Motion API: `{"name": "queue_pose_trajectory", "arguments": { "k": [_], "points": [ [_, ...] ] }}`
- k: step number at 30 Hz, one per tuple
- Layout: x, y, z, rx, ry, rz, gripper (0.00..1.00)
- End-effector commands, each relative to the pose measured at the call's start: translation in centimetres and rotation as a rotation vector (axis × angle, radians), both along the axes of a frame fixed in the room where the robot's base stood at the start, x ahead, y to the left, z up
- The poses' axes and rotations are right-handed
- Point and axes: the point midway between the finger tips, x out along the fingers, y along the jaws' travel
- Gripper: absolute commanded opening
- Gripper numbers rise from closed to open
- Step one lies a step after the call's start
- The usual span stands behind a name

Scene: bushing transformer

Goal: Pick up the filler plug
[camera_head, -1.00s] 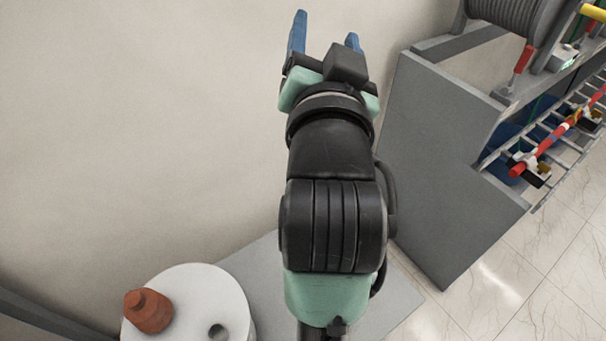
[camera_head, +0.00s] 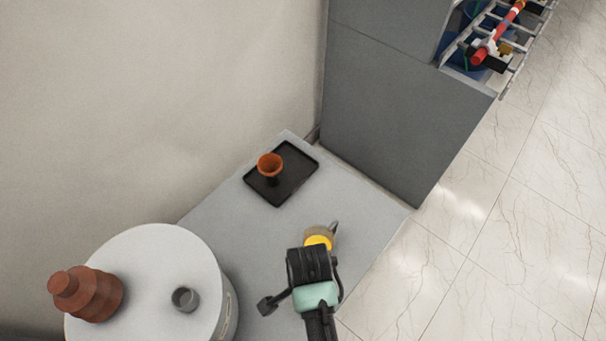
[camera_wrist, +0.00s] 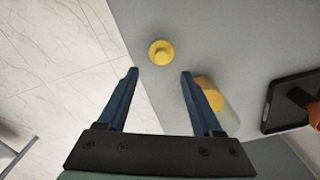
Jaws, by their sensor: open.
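The filler plug appears to be the small round yellow piece (camera_wrist: 161,52) on the grey surface in the wrist view. It has a raised knob in its middle. My gripper (camera_wrist: 160,73) is open and empty, its two blue fingers pointing towards the surface. The plug shows between and just beyond the fingertips in the picture; the exact height above it is hard to tell. In the head view my arm hides the plug and most of my gripper.
A clear jug with yellow contents (camera_head: 319,238) stands close by, partly behind the right finger in the wrist view (camera_wrist: 214,98). An orange funnel (camera_head: 270,164) stands on a black tray (camera_head: 299,185). A white drum (camera_head: 150,250) carries a brown bushing (camera_head: 88,294) and a grey opening (camera_head: 185,298).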

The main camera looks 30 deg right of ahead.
Motion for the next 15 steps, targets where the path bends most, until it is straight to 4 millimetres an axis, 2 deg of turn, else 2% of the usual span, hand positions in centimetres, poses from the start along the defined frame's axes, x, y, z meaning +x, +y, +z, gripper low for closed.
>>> {"name": "queue_pose_trajectory", "arguments": {
  "k": [1,4,11,15],
  "points": [
    [-0.1,0.0,-1.3,0.001,0.003,0.001,0.67],
    [0.0,0.0,-3.0,0.000,0.001,0.002,0.67],
    [0.1,0.1,-4.7,-0.001,-0.003,0.003,0.67],
    [0.1,0.3,-6.6,-0.001,-0.002,0.003,0.67]
  ]
}}
